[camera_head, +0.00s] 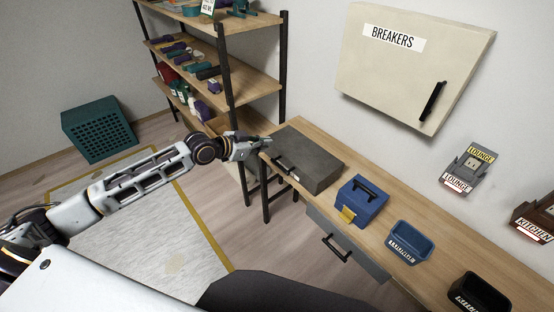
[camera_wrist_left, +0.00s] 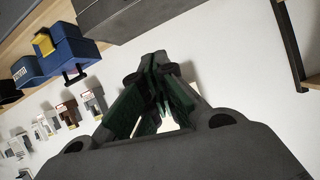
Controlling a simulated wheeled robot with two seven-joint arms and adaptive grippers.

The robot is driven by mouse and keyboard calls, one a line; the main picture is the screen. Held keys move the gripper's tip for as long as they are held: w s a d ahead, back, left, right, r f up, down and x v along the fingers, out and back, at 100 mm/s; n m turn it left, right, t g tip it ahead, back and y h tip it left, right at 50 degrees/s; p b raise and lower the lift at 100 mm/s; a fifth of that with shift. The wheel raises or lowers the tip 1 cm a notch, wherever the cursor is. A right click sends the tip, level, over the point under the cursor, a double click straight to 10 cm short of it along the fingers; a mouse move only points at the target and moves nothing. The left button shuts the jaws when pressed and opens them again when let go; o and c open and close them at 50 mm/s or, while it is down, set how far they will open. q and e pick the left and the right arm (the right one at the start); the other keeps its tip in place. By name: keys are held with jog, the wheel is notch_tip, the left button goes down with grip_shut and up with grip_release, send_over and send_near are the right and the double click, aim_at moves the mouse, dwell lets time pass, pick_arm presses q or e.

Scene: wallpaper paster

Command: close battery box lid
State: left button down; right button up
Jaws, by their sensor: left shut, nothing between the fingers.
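A dark grey box (camera_head: 308,160) with a black front handle and a small pale label lies at the left end of the wooden bench; its top looks flat, with no gap that I can make out. A blue box (camera_head: 361,203) with a black top handle and a yellow latch stands to its right, its top seemingly down. I cannot read which one is the battery box. My left gripper (camera_head: 266,142) is shut and empty beside the grey box's left end. In the left wrist view its fingers (camera_wrist_left: 157,65) are together, with the grey box (camera_wrist_left: 125,18) beyond.
A blue bin (camera_head: 409,243) and a black bin (camera_head: 478,295) stand further right on the bench (camera_head: 440,275). A drawer (camera_head: 345,245) is under it. A shelf rack (camera_head: 228,80) stands behind my left arm. A breaker panel (camera_head: 410,65) hangs on the wall.

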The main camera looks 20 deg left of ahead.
pick_arm(q)
jog(key=f, duration=0.1)
jog(key=a+f+n+y, duration=0.1)
jog(key=a+f+n+g, duration=0.1)
jog(key=shift+s+y, duration=0.3)
jog(key=shift+s, duration=0.05)
pick_arm(e)
jog(key=shift+d+f+t, duration=0.15)
jog(key=shift+f+t, duration=0.1)
jog(key=shift+t, duration=0.35)
pick_arm(q)
jog(key=shift+w+d+f, duration=0.1)
jog(key=shift+w+f, duration=0.05)
jog(key=s+f+p+x, duration=0.1)
jog(key=f+x, duration=0.1)
jog(key=x, duration=1)
jog(key=shift+a+f, duration=0.25)
jog(key=shift+f, duration=0.05)
pick_arm(e)
jog(key=shift+r, duration=0.7)
pick_arm(q)
jog(key=shift+s, duration=0.1)
